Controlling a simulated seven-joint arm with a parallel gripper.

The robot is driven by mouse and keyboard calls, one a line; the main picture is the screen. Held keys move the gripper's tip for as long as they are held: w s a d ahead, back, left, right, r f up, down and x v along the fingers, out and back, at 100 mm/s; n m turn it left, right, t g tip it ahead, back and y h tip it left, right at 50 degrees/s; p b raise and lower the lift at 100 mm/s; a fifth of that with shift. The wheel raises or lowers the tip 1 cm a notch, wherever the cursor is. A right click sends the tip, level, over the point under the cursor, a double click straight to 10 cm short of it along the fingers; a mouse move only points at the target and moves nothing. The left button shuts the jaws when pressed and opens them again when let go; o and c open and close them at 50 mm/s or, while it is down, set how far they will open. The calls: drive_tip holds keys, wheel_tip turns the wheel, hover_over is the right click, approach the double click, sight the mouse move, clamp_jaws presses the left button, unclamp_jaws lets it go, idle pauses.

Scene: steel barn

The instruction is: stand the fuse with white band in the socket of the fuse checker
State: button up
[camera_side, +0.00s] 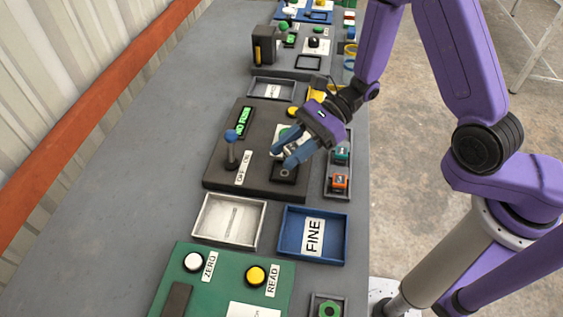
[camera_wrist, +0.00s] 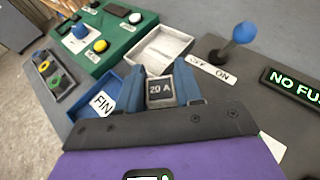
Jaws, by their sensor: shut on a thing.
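The fuse checker (camera_side: 218,172) is a dark grey box with a blue-knobbed lever (camera_side: 232,145), an OFF/ON label and a green display (camera_side: 240,122) reading NO FUSE. Its dark socket (camera_side: 284,174) is at the right front of its top. My gripper (camera_side: 290,157) is just above the socket. In the wrist view my gripper (camera_wrist: 160,90) is shut on a dark block marked 20 A (camera_wrist: 160,88), apparently the fuse with white band. A pale edge shows around its top. The fingers hide its lower end, so I cannot tell whether it touches the socket.
A tray (camera_side: 337,198) right of the checker holds a teal-topped fuse (camera_side: 341,154) and an orange-topped fuse (camera_side: 340,181). In front are a white tray (camera_side: 230,243), a blue FINE tray (camera_side: 285,242) and a green panel (camera_side: 225,280) with buttons. The bench's left side is clear.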

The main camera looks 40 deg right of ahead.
sight(282, 174)
drive_tip(key=shift+w+a+f, duration=0.3)
drive_tip(key=shift+w+f, duration=0.05)
drive_tip(key=shift+f, duration=0.2)
drive_tip(key=shift+w+a+f, duration=0.3)
drive_tip(key=shift+w+f, duration=0.05)
drive_tip(key=shift+f, duration=1.6)
drive_tip(key=shift+f, duration=0.2)
drive_tip(key=o, duration=1)
drive_tip(key=shift+r, duration=0.1)
drive_tip(key=shift+d+r, duration=0.15)
drive_tip(key=v, duration=1.2)
